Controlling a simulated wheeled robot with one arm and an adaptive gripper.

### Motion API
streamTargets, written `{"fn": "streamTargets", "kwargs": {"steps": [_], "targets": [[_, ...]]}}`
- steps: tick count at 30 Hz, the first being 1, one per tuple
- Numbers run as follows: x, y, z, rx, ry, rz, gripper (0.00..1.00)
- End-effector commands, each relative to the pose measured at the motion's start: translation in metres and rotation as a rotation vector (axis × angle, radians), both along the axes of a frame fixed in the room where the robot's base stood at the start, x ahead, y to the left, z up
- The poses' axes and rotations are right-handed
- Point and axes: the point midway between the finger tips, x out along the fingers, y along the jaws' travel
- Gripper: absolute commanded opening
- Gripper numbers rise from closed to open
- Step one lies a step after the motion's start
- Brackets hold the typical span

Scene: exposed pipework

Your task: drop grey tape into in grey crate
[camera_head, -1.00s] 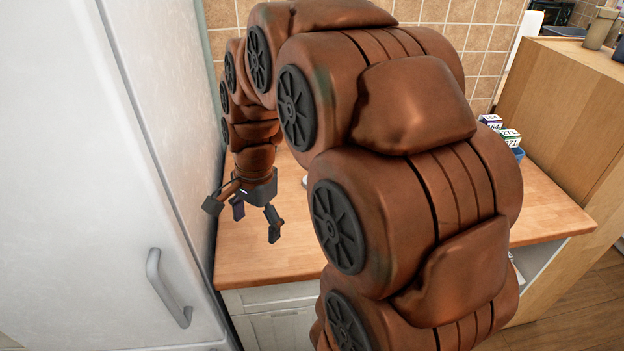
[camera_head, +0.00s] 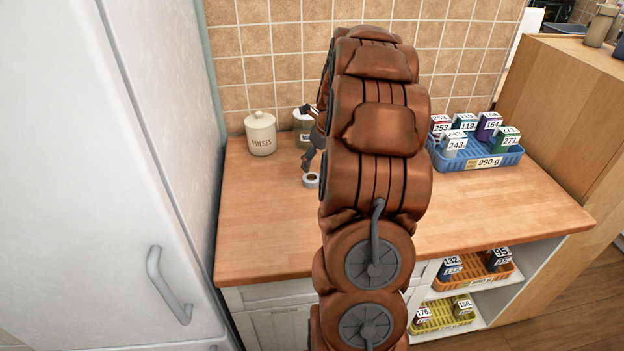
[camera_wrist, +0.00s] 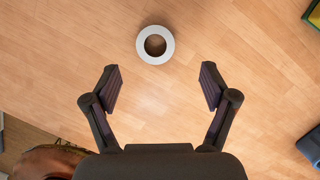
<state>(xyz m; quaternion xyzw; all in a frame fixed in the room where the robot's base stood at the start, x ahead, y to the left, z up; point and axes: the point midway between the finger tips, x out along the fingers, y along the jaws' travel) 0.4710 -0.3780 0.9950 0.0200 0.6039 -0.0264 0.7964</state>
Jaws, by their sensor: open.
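The grey tape (camera_head: 311,180) is a small pale roll lying flat on the wooden counter, just left of my arm in the head view. In the wrist view the tape (camera_wrist: 155,45) lies beyond my fingertips, roughly centred between them. My gripper (camera_wrist: 160,88) is open and empty, with bare counter between its fingers. In the head view part of my gripper (camera_head: 312,145) shows near the tape, mostly hidden behind my arm. I see no grey crate in any view.
A blue crate (camera_head: 480,164) with several numbered boxes stands at the counter's right. Orange (camera_head: 475,279) and yellow (camera_head: 440,322) crates sit on shelves below. A pulses jar (camera_head: 260,133) and another jar stand at the back. The counter's left front is clear.

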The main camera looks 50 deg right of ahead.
Motion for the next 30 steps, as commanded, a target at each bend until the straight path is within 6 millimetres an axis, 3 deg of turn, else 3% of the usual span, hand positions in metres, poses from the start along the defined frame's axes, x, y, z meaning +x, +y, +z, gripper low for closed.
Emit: {"fn": "streamTargets", "kwargs": {"steps": [11,21,29,30], "targets": [[0.006,0.004,-0.025,0.002,0.004,0.006,0.84],[0.016,0.006,-0.061,0.002,0.003,0.005,0.84],[0.016,0.005,-0.064,0.000,0.002,0.005,0.84],[0.016,0.005,-0.064,0.000,0.002,0.005,0.80]]}}
